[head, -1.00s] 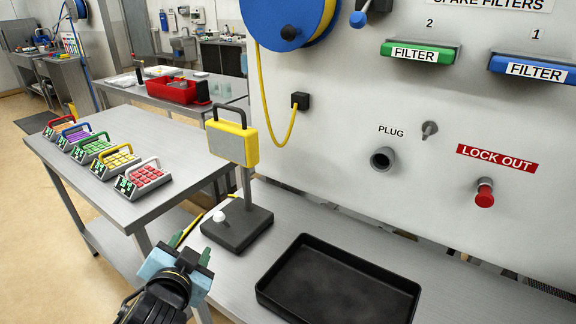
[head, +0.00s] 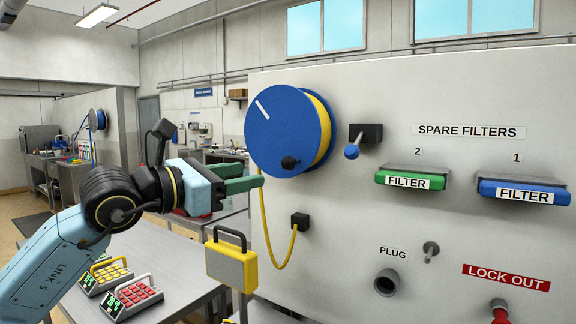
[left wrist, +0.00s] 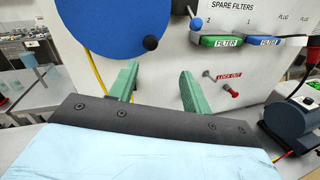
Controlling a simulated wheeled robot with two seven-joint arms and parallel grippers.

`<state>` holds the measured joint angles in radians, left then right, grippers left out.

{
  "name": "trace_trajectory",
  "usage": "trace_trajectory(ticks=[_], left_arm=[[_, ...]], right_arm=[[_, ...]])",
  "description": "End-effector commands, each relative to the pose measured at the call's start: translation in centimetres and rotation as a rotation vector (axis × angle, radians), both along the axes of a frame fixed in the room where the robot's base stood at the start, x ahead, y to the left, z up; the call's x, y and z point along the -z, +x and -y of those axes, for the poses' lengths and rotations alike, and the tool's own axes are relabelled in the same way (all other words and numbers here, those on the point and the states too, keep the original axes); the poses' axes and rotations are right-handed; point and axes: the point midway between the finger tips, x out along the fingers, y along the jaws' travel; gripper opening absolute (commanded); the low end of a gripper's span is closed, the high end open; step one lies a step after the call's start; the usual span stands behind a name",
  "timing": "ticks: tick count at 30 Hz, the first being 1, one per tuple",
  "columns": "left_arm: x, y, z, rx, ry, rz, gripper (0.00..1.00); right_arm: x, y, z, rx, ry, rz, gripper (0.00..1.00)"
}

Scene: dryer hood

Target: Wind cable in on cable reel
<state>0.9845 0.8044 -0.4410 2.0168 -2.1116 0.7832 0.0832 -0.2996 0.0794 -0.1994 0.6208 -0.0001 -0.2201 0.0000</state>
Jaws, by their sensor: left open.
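The cable reel (head: 278,132) is a blue disc with a white stripe and a yellow rim, mounted on the grey panel. Its black crank knob (head: 290,162) sits at the lower part of the disc. The yellow cable (head: 266,225) hangs from the reel and loops up to a black socket (head: 299,221). My left gripper (head: 252,177) has green fingers, is open and empty, and is raised just left of the reel's lower edge. In the left wrist view the reel (left wrist: 115,22) and knob (left wrist: 150,43) show beyond the spread fingers (left wrist: 158,88). My right gripper is not in view.
A blue-tipped lever (head: 352,150) is right of the reel. Green (head: 411,179) and blue (head: 523,191) filters are farther right, above a plug hole (head: 387,282) and red lock-out knob (head: 499,311). A yellow-and-grey handled box (head: 231,266) stands below the gripper; keypads lie on the left table.

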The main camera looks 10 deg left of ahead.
Motion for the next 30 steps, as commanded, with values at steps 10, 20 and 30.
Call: trace_trajectory(ticks=[10, 20, 30], left_arm=[[-0.7, 3.3, 0.7, -0.056, 0.048, 0.005, 0.48], [-0.7, 9.0, 4.6, -0.055, 0.047, 0.005, 0.48], [-0.5, 11.5, 6.2, -0.055, 0.049, 0.006, 0.48]], right_arm=[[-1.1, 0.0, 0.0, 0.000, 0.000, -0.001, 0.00], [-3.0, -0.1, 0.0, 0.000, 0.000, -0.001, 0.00], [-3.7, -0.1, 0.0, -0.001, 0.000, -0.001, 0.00]])
